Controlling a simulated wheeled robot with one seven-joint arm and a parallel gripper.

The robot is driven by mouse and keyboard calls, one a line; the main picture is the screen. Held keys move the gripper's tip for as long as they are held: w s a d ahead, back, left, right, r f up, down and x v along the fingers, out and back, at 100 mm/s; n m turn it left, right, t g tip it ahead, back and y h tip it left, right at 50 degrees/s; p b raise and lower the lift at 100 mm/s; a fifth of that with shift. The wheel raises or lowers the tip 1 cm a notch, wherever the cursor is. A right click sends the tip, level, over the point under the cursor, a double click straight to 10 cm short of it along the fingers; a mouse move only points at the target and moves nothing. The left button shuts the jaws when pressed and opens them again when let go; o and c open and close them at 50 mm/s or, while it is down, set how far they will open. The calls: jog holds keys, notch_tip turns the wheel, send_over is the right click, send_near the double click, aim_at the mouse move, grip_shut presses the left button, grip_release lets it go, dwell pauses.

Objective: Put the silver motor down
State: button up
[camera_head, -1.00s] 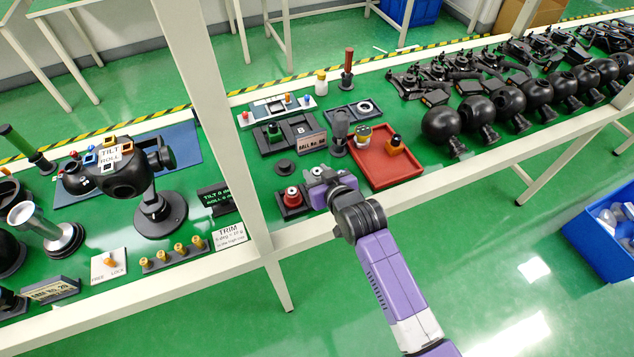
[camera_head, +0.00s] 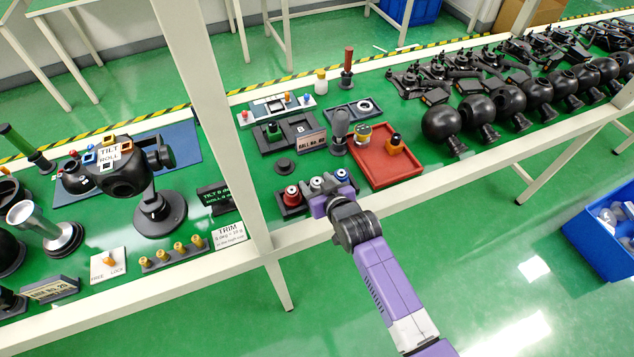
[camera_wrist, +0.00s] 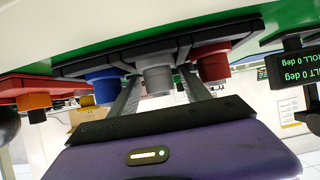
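The silver motor (camera_head: 316,185) sits in the middle of a dark rack (camera_head: 280,206), between the red motor (camera_head: 292,197) and the blue motor (camera_head: 341,176). In the wrist view, which is upside down, the silver motor (camera_wrist: 158,78) hangs in the centre, with the blue motor (camera_wrist: 103,87) on the left and the red motor (camera_wrist: 213,66) on the right. My gripper (camera_head: 329,197) is just in front of the rack.
A red tray (camera_head: 408,172) with parts stands to the right, and a grey knobbed post (camera_head: 339,128) stands behind the rack. A white upright (camera_head: 222,115) rises left of it. The bench's front rail (camera_head: 300,234) runs below my gripper.

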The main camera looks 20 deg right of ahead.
jog(key=shift+r, duration=0.2)
jog(key=v, duration=1.2)
jog(key=shift+s, duration=0.1)
jog(key=s+r+t, duration=0.1)
jog(key=s, duration=1.6)
jog(key=s+r+t, duration=0.1)
jog(key=s+r, duration=1.2)
jog(key=s, duration=0.3)
jog(key=shift+t, duration=0.3)
